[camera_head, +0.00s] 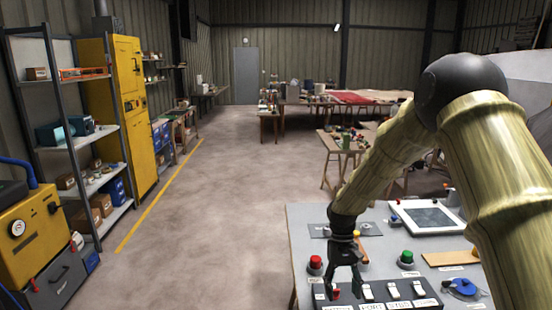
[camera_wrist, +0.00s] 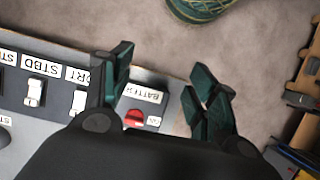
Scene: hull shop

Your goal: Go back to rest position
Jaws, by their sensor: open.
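My gripper (camera_head: 345,283) is open and empty, pointing down over the front left part of a grey table (camera_head: 300,225) with a control panel. In the wrist view its two fingers (camera_wrist: 160,100) are spread apart on either side of a red switch (camera_wrist: 138,118) and its label. I cannot tell how far above the switch the fingertips are. White switches labelled STBD (camera_wrist: 35,92) and PORT show left of the fingers. My arm comes down from the right in the head view and hides part of the table.
On the table are a red button (camera_head: 316,262), a green button (camera_head: 407,258), a blue valve (camera_head: 463,287) and a white-framed screen (camera_head: 428,217). Shelves (camera_head: 90,140) and a yellow cabinet (camera_head: 125,110) line the left wall. The floor (camera_head: 220,190) between is clear.

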